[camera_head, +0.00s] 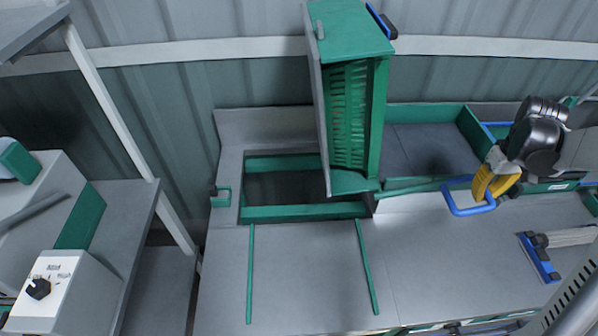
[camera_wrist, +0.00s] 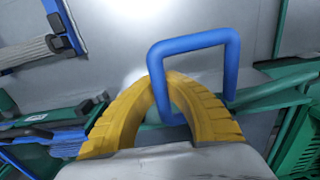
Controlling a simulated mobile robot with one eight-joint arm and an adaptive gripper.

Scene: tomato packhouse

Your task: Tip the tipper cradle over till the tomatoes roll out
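The tipper cradle (camera_head: 382,115), a green box with a slatted side, stands steeply on end at the right edge of the green-rimmed opening (camera_head: 300,211). No tomatoes show in the cradle or the dark opening; part of its inside is hidden. A green lever runs right from its foot to a blue loop handle (camera_head: 468,211). My gripper (camera_head: 492,190) has its yellow fingers at the handle's right end. In the wrist view, the fingers close around one bar of the blue handle (camera_wrist: 232,65), their tips meeting past it.
A grey bin with a green rim (camera_head: 425,113) lies behind the lever. Two green strips (camera_head: 250,275) run across the bare grey table front. A blue-ended brush-like tool (camera_head: 540,258) lies at right. A control box (camera_head: 65,290) with a black knob stands at left, near a white post.

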